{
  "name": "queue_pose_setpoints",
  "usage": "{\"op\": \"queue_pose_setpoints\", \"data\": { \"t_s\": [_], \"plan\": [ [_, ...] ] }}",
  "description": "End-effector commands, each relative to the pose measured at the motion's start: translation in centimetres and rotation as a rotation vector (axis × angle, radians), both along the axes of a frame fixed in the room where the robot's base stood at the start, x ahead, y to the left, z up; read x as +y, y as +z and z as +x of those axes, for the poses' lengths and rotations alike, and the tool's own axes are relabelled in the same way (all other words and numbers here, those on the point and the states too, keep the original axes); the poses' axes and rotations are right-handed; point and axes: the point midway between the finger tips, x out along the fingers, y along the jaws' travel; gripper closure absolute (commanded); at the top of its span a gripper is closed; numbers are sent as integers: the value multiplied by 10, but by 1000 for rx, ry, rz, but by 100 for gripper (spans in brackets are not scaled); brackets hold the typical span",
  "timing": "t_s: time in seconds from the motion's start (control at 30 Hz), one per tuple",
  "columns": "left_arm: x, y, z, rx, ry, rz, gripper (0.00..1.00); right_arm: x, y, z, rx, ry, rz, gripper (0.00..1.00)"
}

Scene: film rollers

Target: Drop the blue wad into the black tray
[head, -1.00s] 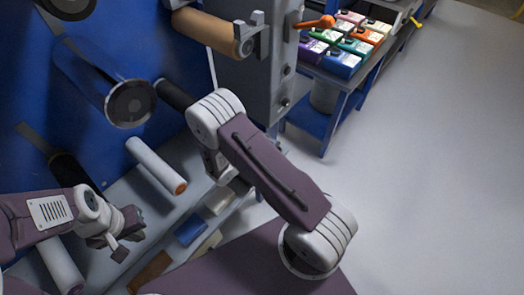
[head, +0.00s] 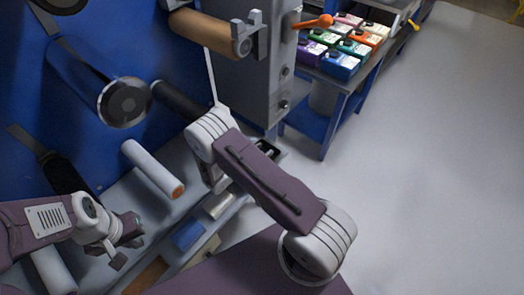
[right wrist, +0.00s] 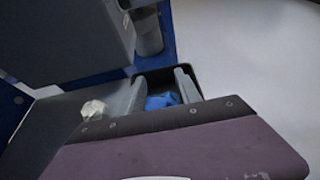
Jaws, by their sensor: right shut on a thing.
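The blue wad (right wrist: 161,101) shows in the right wrist view between the two fingers of my right gripper (right wrist: 160,93), which is shut on it. The black tray (right wrist: 152,76) lies just beyond and beneath the fingertips, with its dark rim around them; I cannot tell the height of the wad above it. In the head view a part of the black tray (head: 270,147) shows beside my right arm, which hides the wad and most of the right gripper. My left gripper (head: 128,238) is at the lower left, away from the tray; its opening is unclear.
A pale wad (right wrist: 94,110) lies on the grey surface left of the fingers. A white roller (head: 152,168) and a large blue panel (head: 85,30) stand at the left. Coloured boxes (head: 340,65) sit on a bench at the back. The floor at right is clear.

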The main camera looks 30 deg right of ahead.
Motion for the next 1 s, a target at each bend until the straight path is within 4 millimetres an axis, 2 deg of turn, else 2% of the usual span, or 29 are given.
{"op": "queue_pose_setpoints", "data": {
  "t_s": [0.27,0.3,0.37,0.67,0.83,0.87,1.0],
  "plan": [
    [0,-5,0,0,0,0,100,0,-6,0,0,0,0,97],
    [0,-5,0,0,0,0,100,0,-6,0,0,0,0,54],
    [0,-5,0,0,0,0,100,0,-6,0,0,0,0,38],
    [0,-4,0,0,0,0,100,0,-5,0,0,0,0,38],
    [0,12,0,0,0,0,100,1,14,0,0,1,0,38],
    [0,8,0,0,0,0,100,7,11,-2,-1,4,0,38],
    [0,11,0,0,0,0,100,36,23,-13,-2,7,1,38]
  ]
}}
